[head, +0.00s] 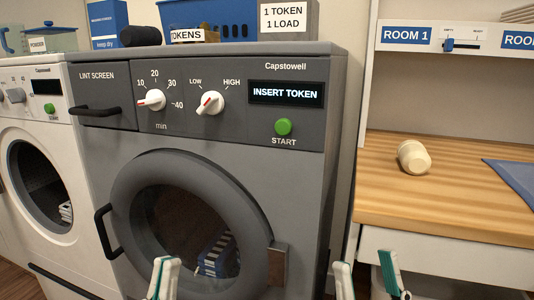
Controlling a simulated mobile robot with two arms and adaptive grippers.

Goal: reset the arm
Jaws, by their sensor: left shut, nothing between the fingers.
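My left gripper (163,278) is at the bottom of the head view, in front of the grey dryer's round door (137,222). Its fingertips are together, with nothing between them. My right gripper (367,274) is at the bottom, right of the dryer, with its two fingers apart and empty. It is in front of the gap between the dryer and the wooden counter (440,205). The rest of both arms is out of view.
The grey dryer (300,180) has two knobs, a green start button (284,127) and a display reading INSERT TOKEN. A striped cloth (216,255) is inside. A white machine (20,125) stands left. A cream cup (414,157) lies on the counter near a blue cloth (515,178).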

